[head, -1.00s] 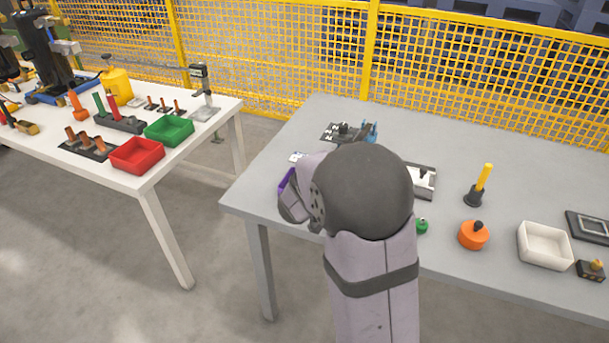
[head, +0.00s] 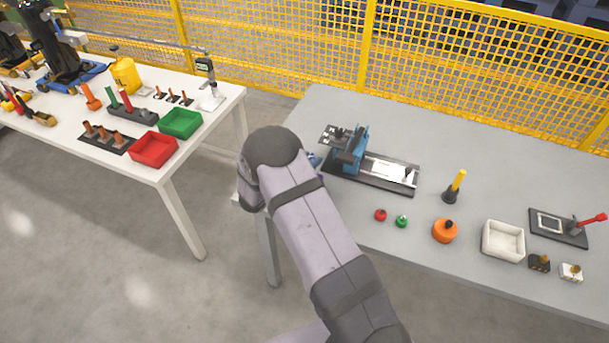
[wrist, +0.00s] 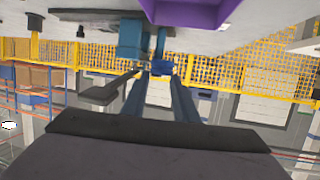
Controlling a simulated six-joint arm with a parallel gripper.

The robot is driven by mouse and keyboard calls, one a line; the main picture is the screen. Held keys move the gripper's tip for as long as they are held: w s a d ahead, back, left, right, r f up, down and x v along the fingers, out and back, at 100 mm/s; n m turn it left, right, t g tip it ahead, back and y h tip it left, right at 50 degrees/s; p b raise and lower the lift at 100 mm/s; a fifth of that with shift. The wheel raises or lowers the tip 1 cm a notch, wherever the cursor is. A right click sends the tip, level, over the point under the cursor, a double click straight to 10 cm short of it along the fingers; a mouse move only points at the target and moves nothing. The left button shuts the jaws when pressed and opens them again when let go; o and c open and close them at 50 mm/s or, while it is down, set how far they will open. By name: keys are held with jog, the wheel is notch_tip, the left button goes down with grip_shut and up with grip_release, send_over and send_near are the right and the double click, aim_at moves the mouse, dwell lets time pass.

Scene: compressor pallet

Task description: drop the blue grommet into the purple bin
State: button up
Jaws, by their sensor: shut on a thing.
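In the wrist view, which looks upside down, my gripper (wrist: 160,76) has its two long dark-blue fingers closed together at their tips. A small blue piece, the blue grommet (wrist: 161,68), sits between the fingertips. The purple bin (wrist: 190,14) shows at the top edge of the wrist view, just beyond and a little right of the fingertips. Its inside is only partly visible. In the head view my arm hides the bin and the grommet.
A blue clamp fixture on a dark base (head: 375,172) stands on the grey table close to my arm. Red (head: 380,215) and green (head: 401,221) knobs, an orange round part (head: 445,231) and a white tray (head: 503,241) stand to the right. A white table (head: 100,150) is left across a floor gap.

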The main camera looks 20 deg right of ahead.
jog(key=shift+a+p, duration=0.7)
jog(key=shift+p, duration=0.25)
jog(key=shift+f, duration=0.2)
jog(key=shift+f+b, duration=2.25)
jog(key=shift+f, duration=0.65)
jog(key=o, duration=1.2)
jog(key=b+v, duration=0.2)
jog(key=v, duration=0.5)
jog(key=shift+a, duration=0.1)
